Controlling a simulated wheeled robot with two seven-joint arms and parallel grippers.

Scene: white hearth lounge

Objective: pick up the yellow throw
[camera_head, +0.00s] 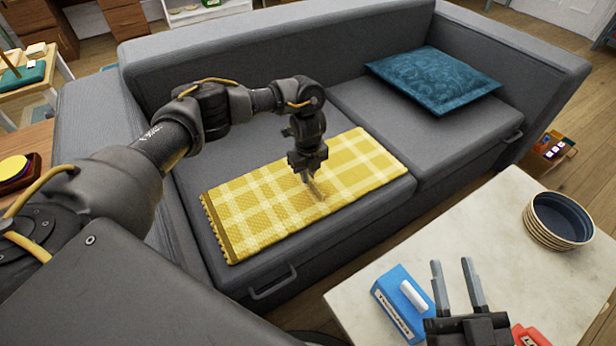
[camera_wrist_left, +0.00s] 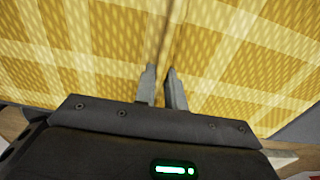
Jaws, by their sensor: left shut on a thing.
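The yellow plaid throw (camera_head: 260,205) lies spread flat on the left seat of the grey sofa, its fringed end at the left. In the left wrist view, the throw (camera_wrist_left: 80,50) fills most of the picture, with a fold running up from between the close-set fingers of the left gripper (camera_wrist_left: 160,85). My right gripper (camera_head: 457,275) is open and empty above the white table, at the bottom of the head view.
The grey sofa (camera_head: 250,60) has a teal cushion (camera_head: 435,78) on its right seat. The white table (camera_head: 480,220) at the lower right holds a blue box (camera_head: 395,300), a red item (camera_head: 530,336) and a stack of dark-centred plates or bowls (camera_head: 558,220).

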